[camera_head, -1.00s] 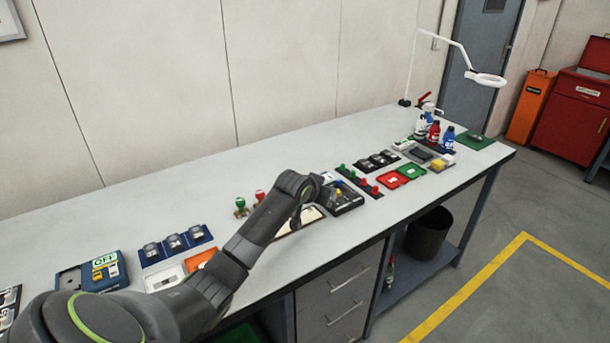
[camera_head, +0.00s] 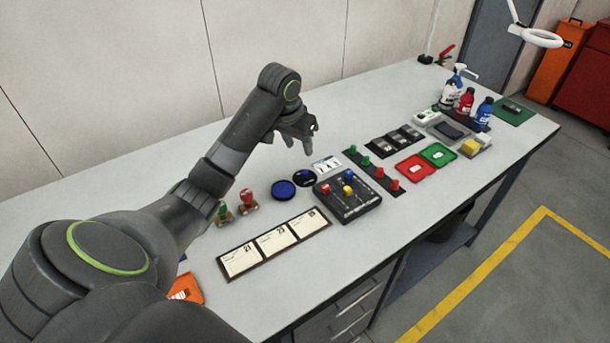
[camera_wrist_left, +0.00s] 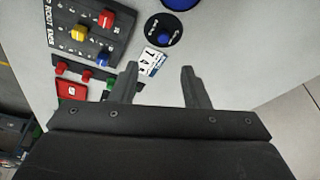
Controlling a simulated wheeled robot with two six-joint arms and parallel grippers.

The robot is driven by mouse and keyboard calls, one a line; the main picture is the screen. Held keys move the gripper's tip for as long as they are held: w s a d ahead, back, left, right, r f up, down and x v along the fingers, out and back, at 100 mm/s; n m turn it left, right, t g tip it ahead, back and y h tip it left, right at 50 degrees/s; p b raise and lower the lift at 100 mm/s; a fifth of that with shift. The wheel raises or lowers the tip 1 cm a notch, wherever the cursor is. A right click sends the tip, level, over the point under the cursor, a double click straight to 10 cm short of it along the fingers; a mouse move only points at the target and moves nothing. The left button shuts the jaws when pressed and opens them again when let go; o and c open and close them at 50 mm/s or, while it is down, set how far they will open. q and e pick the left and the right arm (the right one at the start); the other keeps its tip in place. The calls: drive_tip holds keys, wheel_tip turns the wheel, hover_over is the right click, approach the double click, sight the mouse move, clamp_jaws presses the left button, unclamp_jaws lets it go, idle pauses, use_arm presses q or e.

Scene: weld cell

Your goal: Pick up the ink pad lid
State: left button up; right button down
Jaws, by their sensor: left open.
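A round black disc with white lettering and a blue knob (camera_head: 304,177), which looks like the ink pad lid, lies flat on the bench. It also shows in the left wrist view (camera_wrist_left: 164,29), above the fingers. A round blue pad with a dark rim (camera_head: 283,190) lies just left of it, apart from it; only its edge shows in the wrist view (camera_wrist_left: 180,3). My left gripper (camera_head: 302,133) is open and empty, above the bench and behind the disc. Its two fingers show apart in the wrist view (camera_wrist_left: 158,72). My right gripper is not in view.
A black box with coloured knobs (camera_head: 346,200) stands right of the disc, and a white number card (camera_head: 326,166) lies close behind it. Two stamps (camera_head: 248,201) stand left, date cards (camera_head: 272,246) in front. The bench's back strip is clear.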

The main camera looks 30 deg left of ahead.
use_arm(q)
hover_over(305, 172)
drive_tip(key=s, duration=0.2)
wheel_tip(305, 172, down, 6)
drive_tip(key=shift+w+d+f, duration=0.1)
drive_tip(key=shift+d, duration=0.05)
drive_tip(key=shift+w+f+p, duration=0.1)
drive_tip(key=shift+f+p, duration=0.25)
drive_tip(key=shift+f, duration=0.05)
drive_tip(key=x, duration=0.4)
drive_tip(key=shift+a+f+p, duration=0.15)
drive_tip(key=shift+a+p, duration=0.05)
drive_tip(key=shift+p, duration=0.2)
drive_tip(key=shift+f, duration=0.35)
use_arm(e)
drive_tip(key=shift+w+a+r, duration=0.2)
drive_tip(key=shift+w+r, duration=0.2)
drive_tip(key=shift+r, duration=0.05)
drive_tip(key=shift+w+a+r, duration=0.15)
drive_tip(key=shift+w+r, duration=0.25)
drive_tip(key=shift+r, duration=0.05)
use_arm(q)
clamp_jaws()
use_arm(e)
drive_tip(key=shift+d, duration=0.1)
